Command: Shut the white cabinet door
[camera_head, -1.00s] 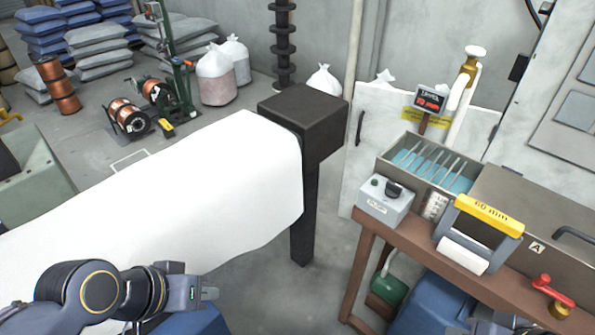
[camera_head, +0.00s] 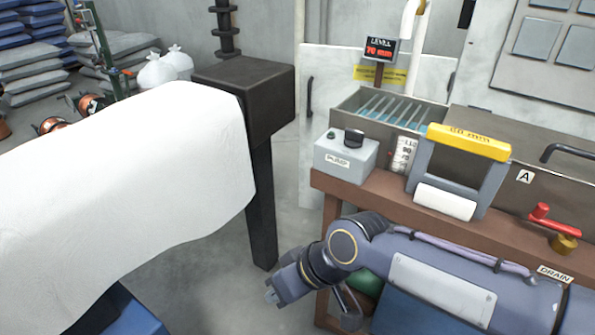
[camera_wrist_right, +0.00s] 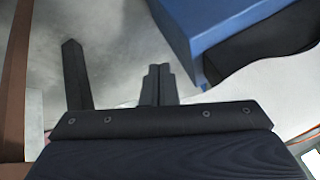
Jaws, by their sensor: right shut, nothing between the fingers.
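The white cabinet door (camera_head: 325,80) is a pale upright panel behind the bench, with a dark vertical handle (camera_head: 309,97) near its left edge. Its lower right part is hidden by the bench and the things on it. I cannot tell how far it stands open. My right gripper (camera_head: 272,294) is low in front of the bench's left end, well short of the door and touching nothing that I can see. In the right wrist view its fingers (camera_wrist_right: 158,84) are together and empty; the door is not recognizable there. My left gripper is out of view.
A dark post (camera_head: 262,205) and a white-covered long surface (camera_head: 150,170) stand left of the door. The brown bench (camera_head: 385,200) carries a grey control box (camera_head: 346,156), an open tank (camera_head: 350,101) and a yellow-handled frame (camera_head: 468,143). Floor shows between post and bench.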

